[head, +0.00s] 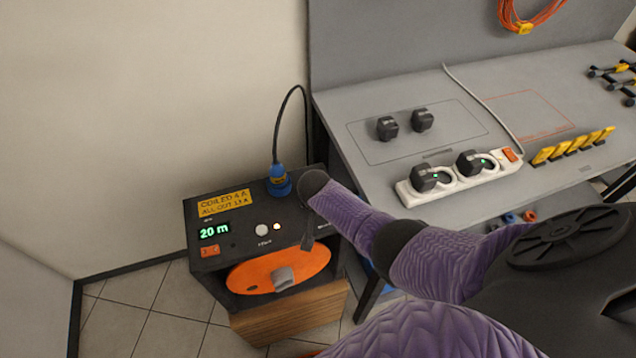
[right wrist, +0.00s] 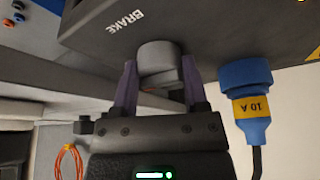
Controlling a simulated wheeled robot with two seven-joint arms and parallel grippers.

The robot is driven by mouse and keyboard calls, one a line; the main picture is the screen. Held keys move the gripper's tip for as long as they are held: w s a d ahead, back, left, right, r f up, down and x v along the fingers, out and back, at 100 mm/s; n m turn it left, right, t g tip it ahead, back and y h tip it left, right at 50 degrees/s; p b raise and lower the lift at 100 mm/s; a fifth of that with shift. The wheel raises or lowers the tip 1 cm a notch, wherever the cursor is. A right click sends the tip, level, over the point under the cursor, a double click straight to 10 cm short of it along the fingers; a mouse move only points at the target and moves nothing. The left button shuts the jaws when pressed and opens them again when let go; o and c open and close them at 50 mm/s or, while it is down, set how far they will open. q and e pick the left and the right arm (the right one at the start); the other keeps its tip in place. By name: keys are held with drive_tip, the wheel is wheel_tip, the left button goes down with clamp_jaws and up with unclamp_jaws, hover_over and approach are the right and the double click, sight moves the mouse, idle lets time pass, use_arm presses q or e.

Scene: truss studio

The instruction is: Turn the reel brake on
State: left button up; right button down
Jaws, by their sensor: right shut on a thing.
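The brake knob (right wrist: 157,60) is a short grey cylinder beside the word BRAKE in the right wrist view. My right gripper (right wrist: 158,85) is shut on this knob, one purple finger on each side. In the head view my right arm covers the knob, and I cannot make out its set position. My left gripper is not in view.
A blue plug (head: 279,183) with a black cable stands on the box, close beside my right gripper; it also shows in the right wrist view (right wrist: 246,95). A grey bench (head: 350,110) to the right holds a white power strip (head: 410,197) and black adapters (head: 387,128).

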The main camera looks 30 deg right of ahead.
drive_tip(key=shift+r, duration=0.1)
drive_tip(key=shift+c, duration=0.5)
unclamp_jaws()
drive_tip(key=p+v, duration=0.7)
drive_tip(key=v, duration=0.3)
drive_tip(key=s+a+f+n+g+b, duration=0.1)
drive_tip(key=s+f+n+b, duration=0.2)
drive_tip(key=f, duration=0.5)
drive_tip(key=s+f+b, duration=0.3)
drive_tip(key=s+f, duration=0.3)
drive_tip(key=f, duration=0.1)
drive_tip(key=s+a+f+n+g+y+b, duration=0.1)
drive_tip(key=s+f+n+b, duration=0.2)
drive_tip(key=s+f, duration=0.6)
drive_tip(key=s+a+f+n+g+y+b, duration=0.1)
drive_tip(key=s+f+n+b, duration=0.3)
drive_tip(key=s+f, duration=0.5)
drive_tip(key=s+a+b, duration=0.1)
drive_tip(key=s, duration=0.7)
drive_tip(key=shift+s, duration=0.15)
